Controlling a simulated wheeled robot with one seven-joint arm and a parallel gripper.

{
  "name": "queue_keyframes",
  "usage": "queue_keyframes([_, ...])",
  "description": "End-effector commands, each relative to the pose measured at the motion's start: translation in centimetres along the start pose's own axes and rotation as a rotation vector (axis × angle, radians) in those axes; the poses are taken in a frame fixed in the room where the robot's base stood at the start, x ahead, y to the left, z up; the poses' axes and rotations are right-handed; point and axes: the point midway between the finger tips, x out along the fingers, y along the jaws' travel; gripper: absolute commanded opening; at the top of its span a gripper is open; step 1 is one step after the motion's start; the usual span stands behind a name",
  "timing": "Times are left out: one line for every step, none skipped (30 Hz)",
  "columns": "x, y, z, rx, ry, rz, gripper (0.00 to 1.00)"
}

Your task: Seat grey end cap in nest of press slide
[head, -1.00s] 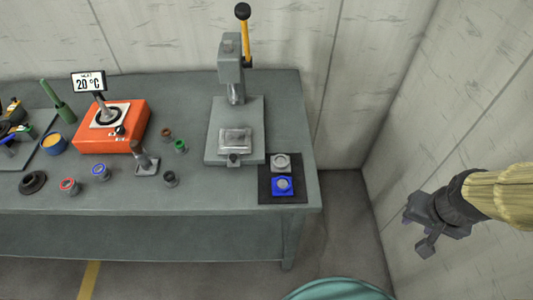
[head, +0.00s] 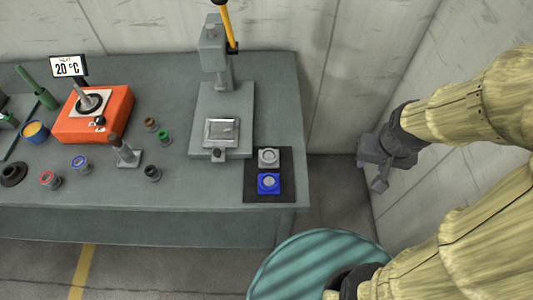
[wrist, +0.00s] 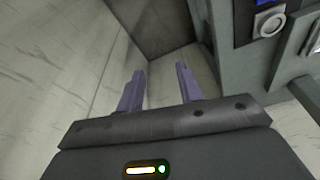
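The grey end cap (head: 268,157) is a light grey square piece with a round centre. It lies on a dark mat (head: 256,190) at the table's right end, just behind a blue end cap (head: 269,184). The press slide (head: 221,132) is a silvery plate with a raised rim at the front of the grey press (head: 214,60); its nest looks empty. My gripper (head: 376,176) is off the table's right side, apart from everything. In the wrist view my gripper (wrist: 160,88) has its two fingers spread with nothing between. The grey end cap (wrist: 268,23) shows at upper right there.
The press lever (head: 227,25) rises at the back. An orange heater (head: 93,117) reading 20 °C stands left, with several small coloured-ring parts and a small stand (head: 124,152) before it. Walls close in behind and right. A teal round surface (head: 310,262) is below.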

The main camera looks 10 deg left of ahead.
Motion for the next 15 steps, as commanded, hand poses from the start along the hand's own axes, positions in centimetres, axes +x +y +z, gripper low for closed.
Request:
queue_keyframes([0.0, 0.0, 0.0, 0.0, 0.0, 0.0, 0.36])
queue_keyframes([0.0, 0.0, 0.0, 0.0, 0.0, 0.0, 0.36])
queue_keyframes([0.0, 0.0, 0.0, 0.0, 0.0, 0.0, 0.36])
queue_keyframes([0.0, 0.0, 0.0, 0.0, 0.0, 0.0, 0.4])
queue_keyframes([0.0, 0.0, 0.0, 0.0, 0.0, 0.0, 0.46])
queue_keyframes([0.0, -0.1, -0.1, -0.002, -0.001, -0.001, 0.54])
queue_keyframes([0.0, -0.3, -0.3, -0.004, -0.003, -0.002, 0.6])
queue_keyframes([0.0, -0.5, -0.5, -0.008, -0.005, -0.004, 0.66])
queue_keyframes([0.0, -0.9, -0.9, -0.014, -0.009, -0.007, 0.69])
queue_keyframes([0.0, -1.4, -1.2, -0.02, -0.014, -0.01, 0.69])
queue_keyframes([0.0, -2.0, -1.7, -0.029, -0.022, -0.014, 0.69])
queue_keyframes([-0.1, -3.1, -2.4, -0.042, -0.031, -0.021, 0.69])
queue_keyframes([0.0, -4.0, -3.0, -0.052, -0.042, -0.025, 0.69])
queue_keyframes([0.0, -5.0, -3.6, -0.062, -0.052, -0.029, 0.69])
queue_keyframes([0.0, -6.5, -4.5, -0.078, -0.067, -0.035, 0.69])
